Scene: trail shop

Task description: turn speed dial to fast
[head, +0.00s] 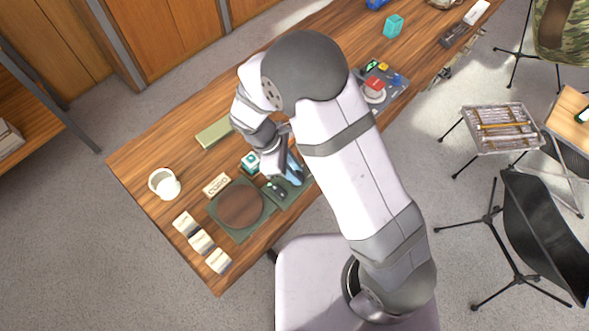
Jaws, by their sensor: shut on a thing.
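A green base with a round brown disc (240,205) sits at the near left of the wooden table. A green panel (286,198) with small dark parts adjoins it on the right. My gripper (292,172) reaches down over this panel, its fingers shut at the panel's surface. The speed dial is hidden by my gripper and arm, at the place where the fingers close. Its setting and any markings cannot be read. A light blue part shows beside the fingers; I cannot tell what it belongs to.
A teal-and-white box (250,162), a lettered cream block (216,185) and a green bar (214,133) stand close by. A white mug (164,183) and three cream blocks (201,242) are along the left end. A grey tray (392,88) lies further right.

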